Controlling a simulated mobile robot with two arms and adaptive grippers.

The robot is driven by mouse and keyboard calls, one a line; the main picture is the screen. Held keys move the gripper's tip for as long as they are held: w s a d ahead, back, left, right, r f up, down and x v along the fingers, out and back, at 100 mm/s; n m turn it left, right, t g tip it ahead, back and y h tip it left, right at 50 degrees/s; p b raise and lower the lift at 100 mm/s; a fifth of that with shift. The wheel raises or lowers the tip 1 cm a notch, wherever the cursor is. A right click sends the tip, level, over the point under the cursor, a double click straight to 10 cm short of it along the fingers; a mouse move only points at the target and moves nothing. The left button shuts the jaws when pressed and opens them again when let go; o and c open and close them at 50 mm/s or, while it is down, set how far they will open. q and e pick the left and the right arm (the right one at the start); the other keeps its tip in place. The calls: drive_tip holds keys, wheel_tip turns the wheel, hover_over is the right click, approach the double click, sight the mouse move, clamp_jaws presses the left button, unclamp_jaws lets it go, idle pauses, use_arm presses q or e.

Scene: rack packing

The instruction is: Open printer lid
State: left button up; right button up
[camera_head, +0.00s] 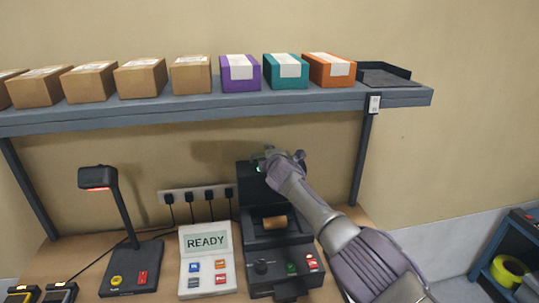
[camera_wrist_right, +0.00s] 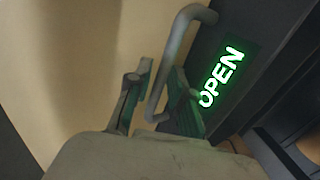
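The black printer (camera_head: 275,240) stands on the desk with its lid (camera_head: 253,190) standing up at the back. A tan roll (camera_head: 274,222) shows in the uncovered bay below. In the right wrist view a green lit OPEN sign (camera_wrist_right: 222,76) is on the dark lid, beside a grey bar handle (camera_wrist_right: 172,62). My right gripper (camera_head: 268,159) is at the lid's top edge in the head view. In the wrist view its fingers (camera_wrist_right: 157,112) are apart, with the handle between them and a gap to the left finger. My left gripper is out of view.
A label panel reading READY (camera_head: 207,243) and a scanner on a stand (camera_head: 130,268) are left of the printer. A shelf (camera_head: 210,107) with several boxes and a black tray (camera_head: 385,77) runs above. A power strip (camera_head: 197,194) is behind.

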drive_tip(key=shift+s, duration=0.2)
drive_tip(key=shift+s+a, duration=0.1)
drive_tip(key=shift+s, duration=0.1)
drive_tip(key=v, duration=0.7)
idle(0.3)
drive_tip(key=shift+w, duration=0.1)
